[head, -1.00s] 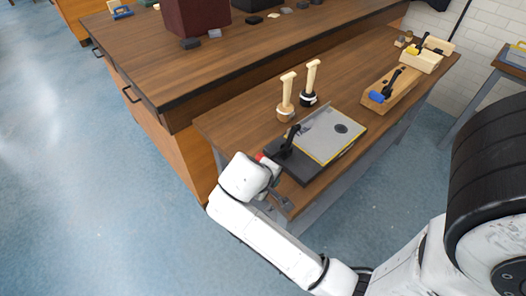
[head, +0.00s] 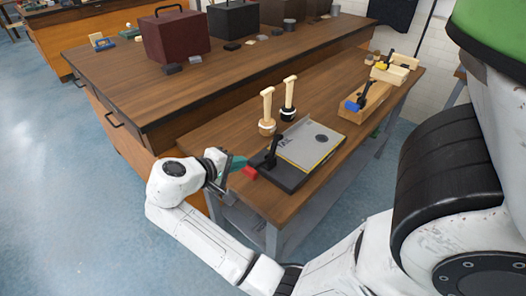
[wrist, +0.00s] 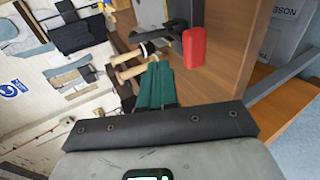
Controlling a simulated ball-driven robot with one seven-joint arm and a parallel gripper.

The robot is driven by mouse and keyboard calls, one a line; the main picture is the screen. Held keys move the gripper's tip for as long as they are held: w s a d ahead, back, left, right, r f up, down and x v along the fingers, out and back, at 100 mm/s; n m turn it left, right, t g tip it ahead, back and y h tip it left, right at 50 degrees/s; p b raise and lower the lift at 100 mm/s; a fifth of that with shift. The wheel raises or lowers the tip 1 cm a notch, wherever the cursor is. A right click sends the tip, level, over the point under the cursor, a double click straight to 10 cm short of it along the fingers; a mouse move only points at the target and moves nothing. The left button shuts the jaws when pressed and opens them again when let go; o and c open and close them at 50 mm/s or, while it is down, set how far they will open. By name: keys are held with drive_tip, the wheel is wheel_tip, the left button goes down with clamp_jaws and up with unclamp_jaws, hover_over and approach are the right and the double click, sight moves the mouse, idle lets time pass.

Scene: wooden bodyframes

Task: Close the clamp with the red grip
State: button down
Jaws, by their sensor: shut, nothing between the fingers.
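The clamp with the red grip (head: 249,172) is fixed to the black base (head: 289,178) at the near end of the bench. Its black arm (head: 272,148) stands up, and the red grip juts out low at the base's left edge. My gripper (head: 238,162) has green fingers, shut and empty, just left of the red grip. In the wrist view, the fingers (wrist: 158,72) are together, and the red grip (wrist: 193,47) is beside them to the right. I cannot tell whether they touch it.
A grey plate (head: 310,145) lies on the base. Two wooden-handled tools (head: 267,110) stand behind it. Wooden blocks with a blue-grip clamp (head: 356,104) and a yellow-grip clamp (head: 384,65) are farther right. A higher workbench (head: 200,85) stands behind. Floor on the left is free.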

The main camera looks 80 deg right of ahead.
wheel_tip(320, 180, up, 2)
drive_tip(key=g, duration=0.1)
drive_tip(key=p, duration=0.1)
approach(274, 142)
drive_tip(key=shift+m+h, duration=0.3)
drive_tip(key=shift+h, duration=0.1)
drive_tip(key=x, duration=0.6)
drive_tip(key=shift+s+d+f, duration=0.15)
drive_tip(key=shift+s+f, duration=0.1)
drive_tip(key=shift+f, duration=0.25)
